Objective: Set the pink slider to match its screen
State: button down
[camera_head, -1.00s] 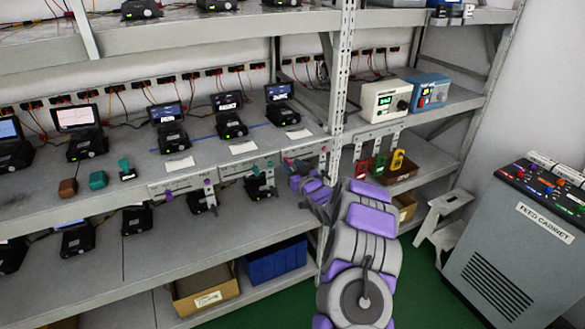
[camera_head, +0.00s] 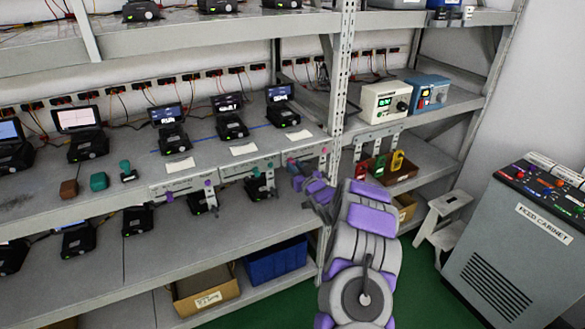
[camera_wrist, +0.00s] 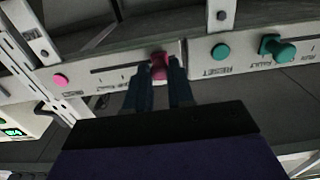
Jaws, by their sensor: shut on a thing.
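The pink slider knob (camera_wrist: 158,66) is between my gripper's (camera_wrist: 158,88) two dark fingers in the wrist view. The fingers are shut on it. It stands toward the right end of its slot (camera_wrist: 105,69) on a pale plate with a pink dot (camera_wrist: 60,80) at the left. The wrist view is upside down; the plate's labels are partly hidden and blurred. In the head view my gripper (camera_head: 297,174) reaches the shelf edge beside the pink slider's plate (camera_head: 308,152). The rightmost small screen (camera_head: 279,93) stands above it; its text is too small to read.
A teal slider knob (camera_wrist: 276,48) on a neighbouring plate is close to the right in the wrist view. A purple slider plate (camera_head: 183,186) is further left in the head view. A rack upright (camera_head: 341,90) stands just right of my gripper.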

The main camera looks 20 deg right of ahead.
aim_at(303, 156)
jog(key=d+p, duration=0.3)
jog(key=d, duration=0.3)
jog(key=shift+w, duration=0.1)
jog(key=c, duration=1)
grip_release()
jog(key=s, duration=0.5)
jog(key=s+p, duration=0.1)
jog(key=s, duration=0.5)
jog(key=s+p, duration=0.1)
jog(key=s, duration=0.5)
jog(key=shift+s+d, duration=0.15)
jog(key=shift+d, duration=0.15)
jog(key=shift+a, duration=0.1)
